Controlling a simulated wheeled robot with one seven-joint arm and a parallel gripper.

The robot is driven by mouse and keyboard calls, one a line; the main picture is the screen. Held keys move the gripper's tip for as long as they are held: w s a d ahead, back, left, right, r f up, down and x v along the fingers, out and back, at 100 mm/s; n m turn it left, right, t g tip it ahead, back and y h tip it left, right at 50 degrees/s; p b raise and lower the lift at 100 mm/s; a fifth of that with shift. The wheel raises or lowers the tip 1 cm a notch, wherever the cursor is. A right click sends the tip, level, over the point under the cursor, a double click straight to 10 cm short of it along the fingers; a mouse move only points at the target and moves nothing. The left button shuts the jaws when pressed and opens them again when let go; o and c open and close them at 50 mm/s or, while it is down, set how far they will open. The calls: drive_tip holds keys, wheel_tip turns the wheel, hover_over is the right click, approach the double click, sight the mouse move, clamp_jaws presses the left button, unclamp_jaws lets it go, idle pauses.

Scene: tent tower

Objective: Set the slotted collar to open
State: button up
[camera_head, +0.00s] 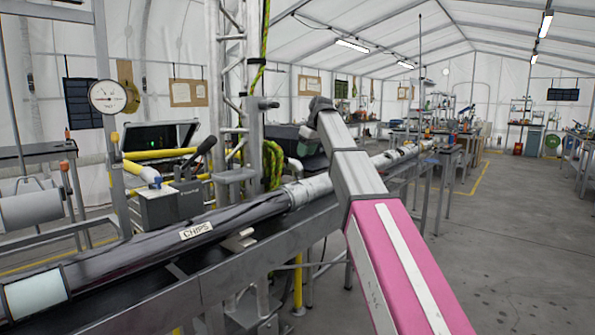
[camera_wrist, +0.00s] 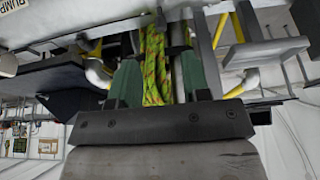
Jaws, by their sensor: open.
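My gripper (camera_wrist: 158,68) is open, with its two green fingers apart in the wrist view. A yellow-green rope (camera_wrist: 155,55) shows between the fingers; I cannot tell whether it lies between them or behind. A pale metal sleeve (camera_head: 309,190) sits around the dark pipe, left of my arm, and may be the slotted collar. No slot can be made out on it, so its setting cannot be told. I cannot pick out the collar in the wrist view.
A grey box with a lever (camera_head: 172,203), a round gauge (camera_head: 107,96) and a lattice mast (camera_head: 232,75) stand left. The floor (camera_head: 510,225) at right is clear.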

drive_tip(key=x, duration=0.9)
drive_tip(key=shift+w+a+f, duration=0.2)
drive_tip(key=shift+w+a, duration=0.15)
drive_tip(key=shift+a, duration=0.1)
drive_tip(key=shift+c, duration=0.2)
clamp_jaws()
